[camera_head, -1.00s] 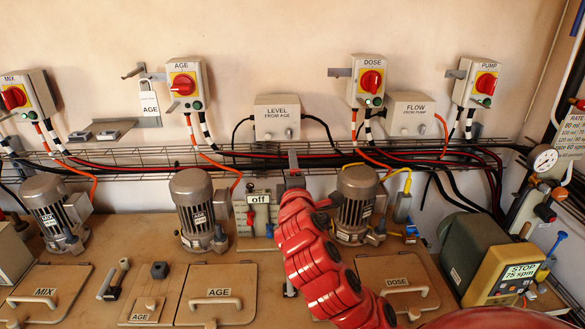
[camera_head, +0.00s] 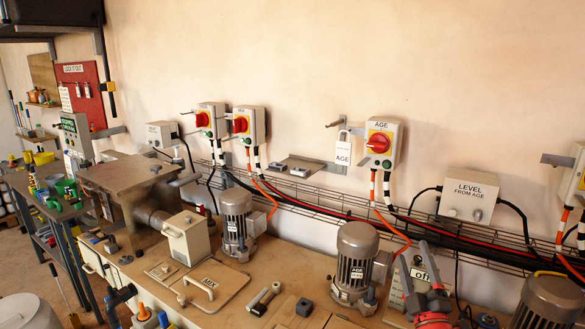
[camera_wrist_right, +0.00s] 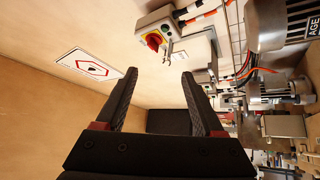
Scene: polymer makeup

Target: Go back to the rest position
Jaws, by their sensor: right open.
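My right arm, red, comes in at the bottom right of the head view. Its gripper (camera_head: 427,258) is pointed upward in front of the small "off" panel (camera_head: 418,274). In the right wrist view, the gripper (camera_wrist_right: 160,73) has its two dark fingers spread apart with nothing between them. Beyond the fingers, a grey switch box with a red knob (camera_wrist_right: 153,39) shows near the top. My left gripper is in neither view.
The AGE switch box (camera_head: 381,142) and LEVEL box (camera_head: 469,199) hang on the wall. The AGE motor (camera_head: 357,262) stands left of my gripper. A wire cable tray (camera_head: 318,211) runs along the wall. The MIX hatch (camera_head: 212,288) lies on the bench.

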